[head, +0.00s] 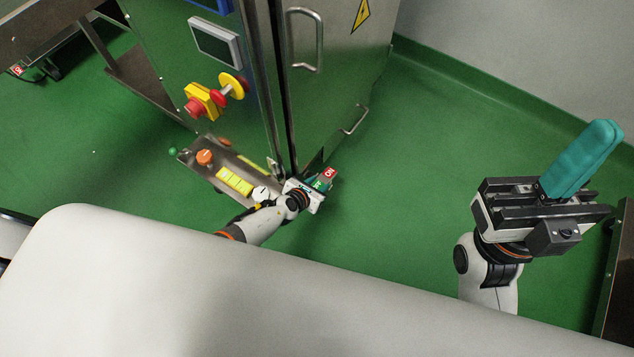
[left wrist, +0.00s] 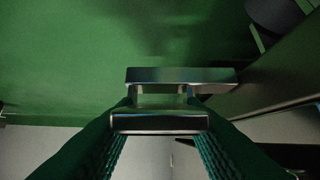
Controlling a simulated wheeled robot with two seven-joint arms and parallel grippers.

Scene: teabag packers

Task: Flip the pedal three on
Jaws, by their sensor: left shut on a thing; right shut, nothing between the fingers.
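My left gripper (head: 308,193) is low beside the cabinet's front corner, partly hidden by its own wrist. A small red and green label plate (head: 327,177) shows right at it; its lettering is too small to read surely. In the left wrist view the two dark green fingers (left wrist: 160,135) are shut on a shiny metal pedal bar (left wrist: 160,122). A second flat metal plate (left wrist: 180,77) lies just beyond the bar. Whether the pedal is flipped on cannot be told. My right gripper (head: 603,130) is shut and empty, raised over the floor at the right.
A control panel with an orange knob (head: 205,157) and yellow labels is left of my left gripper. A pale surface (head: 150,270) fills the front. Green floor (head: 440,150) is clear between the arms.

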